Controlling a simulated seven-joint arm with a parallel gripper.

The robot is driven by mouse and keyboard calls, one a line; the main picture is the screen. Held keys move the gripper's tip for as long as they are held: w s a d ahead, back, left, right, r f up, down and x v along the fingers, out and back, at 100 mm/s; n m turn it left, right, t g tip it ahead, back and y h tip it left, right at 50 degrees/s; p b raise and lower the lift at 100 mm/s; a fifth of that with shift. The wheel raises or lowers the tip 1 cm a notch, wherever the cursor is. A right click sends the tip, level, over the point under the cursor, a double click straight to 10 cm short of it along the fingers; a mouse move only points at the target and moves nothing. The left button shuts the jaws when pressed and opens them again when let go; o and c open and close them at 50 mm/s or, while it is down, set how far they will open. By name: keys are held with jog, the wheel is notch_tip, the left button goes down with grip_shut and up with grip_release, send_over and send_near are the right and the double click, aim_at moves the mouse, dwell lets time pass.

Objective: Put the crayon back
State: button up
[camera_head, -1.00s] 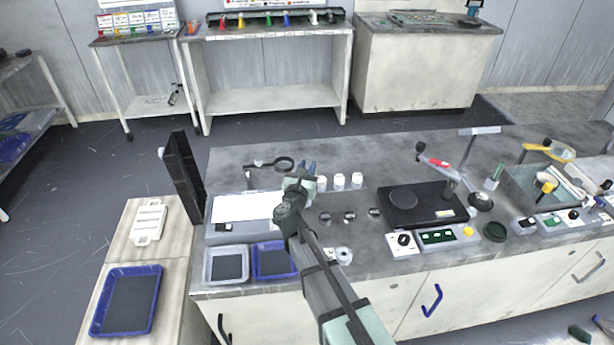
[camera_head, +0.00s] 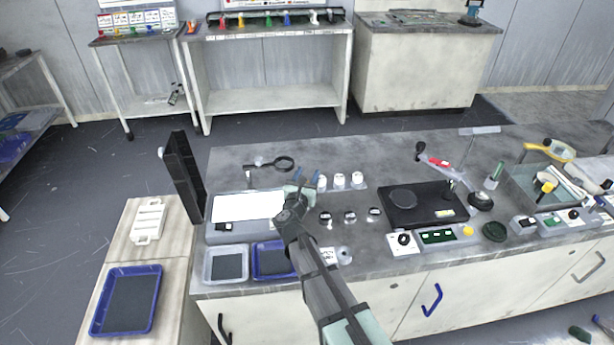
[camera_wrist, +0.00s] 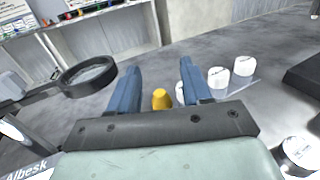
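My gripper (camera_head: 304,179) is above the long grey bench, between the magnifier and the white pots. In the wrist view its two blue fingers (camera_wrist: 160,82) are spread wide apart. A small yellow rounded thing (camera_wrist: 161,99) shows between them, with a visible gap on each side; it may be the crayon, but its lower part is hidden behind the gripper body. I cannot tell whether it stands or lies. In the head view I cannot make it out, as my gripper covers that area.
A magnifier (camera_head: 283,163) is left of my gripper; its ring shows in the wrist view (camera_wrist: 88,75). White pots (camera_head: 340,181) stand close on the right. A white light panel (camera_head: 248,206), trays (camera_head: 226,264) and a black platen unit (camera_head: 425,205) surround the spot.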

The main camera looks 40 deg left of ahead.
jog(key=shift+r, duration=0.1)
jog(key=shift+s+d, duration=0.15)
jog(key=shift+s, duration=0.1)
jog(key=v, duration=1.1)
jog(key=shift+s, duration=0.25)
jog(key=shift+w+d, duration=0.1)
